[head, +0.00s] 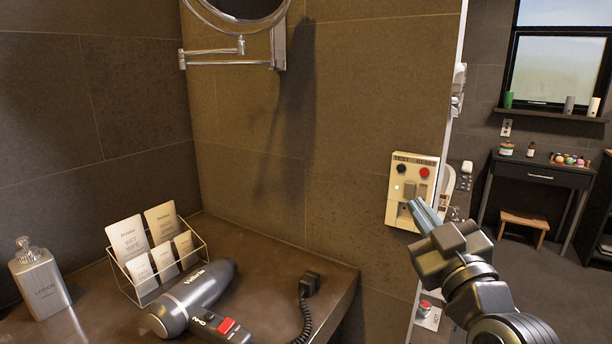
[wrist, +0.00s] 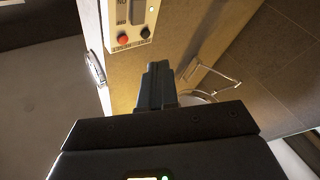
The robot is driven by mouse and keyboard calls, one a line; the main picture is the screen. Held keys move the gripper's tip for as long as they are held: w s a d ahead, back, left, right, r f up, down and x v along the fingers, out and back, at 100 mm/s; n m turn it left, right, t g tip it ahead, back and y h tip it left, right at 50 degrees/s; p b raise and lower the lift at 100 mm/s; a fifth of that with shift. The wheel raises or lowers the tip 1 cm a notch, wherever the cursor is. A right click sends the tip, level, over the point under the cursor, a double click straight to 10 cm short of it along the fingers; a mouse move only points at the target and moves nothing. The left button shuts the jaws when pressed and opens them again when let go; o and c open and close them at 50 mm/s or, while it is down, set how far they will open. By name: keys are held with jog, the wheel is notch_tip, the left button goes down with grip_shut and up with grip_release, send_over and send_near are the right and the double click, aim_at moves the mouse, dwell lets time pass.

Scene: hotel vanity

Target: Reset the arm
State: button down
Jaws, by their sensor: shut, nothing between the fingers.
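My gripper (head: 418,210) is shut and empty in the head view, in front of the lower right part of a cream wall outlet panel (head: 398,213). The panel has a black button (head: 402,169), a red button (head: 424,173) and a small lit green light. In the wrist view my closed fingers (wrist: 156,82) point at the wall, and the panel (wrist: 128,12) shows at the top, apart from the fingers in that picture. Whether the fingertips touch the panel in the head view, I cannot tell. My arm comes in from the lower right.
A dark counter (head: 270,258) holds a hair dryer (head: 190,298) with a coiled cord and plug (head: 309,284), a wire rack of packets (head: 150,250) and a lotion bottle (head: 40,278). A round mirror (head: 240,8) on a bracket hangs above. A desk (head: 540,172) stands beyond the wall's edge.

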jog(key=s+f+m+g+h, duration=0.1)
jog(key=s+f+m+g, duration=0.1)
jog(key=s+f, duration=0.85)
jog(key=s+f+m+g+h, duration=0.1)
jog(key=s+f+m, duration=0.1)
jog(key=s+f, duration=0.85)
jog(key=s+r+m+g, duration=0.2)
jog(key=s+r+g, duration=0.1)
jog(key=s, duration=2.2)
jog(key=shift+d, duration=0.2)
jog(key=shift+w, duration=0.15)
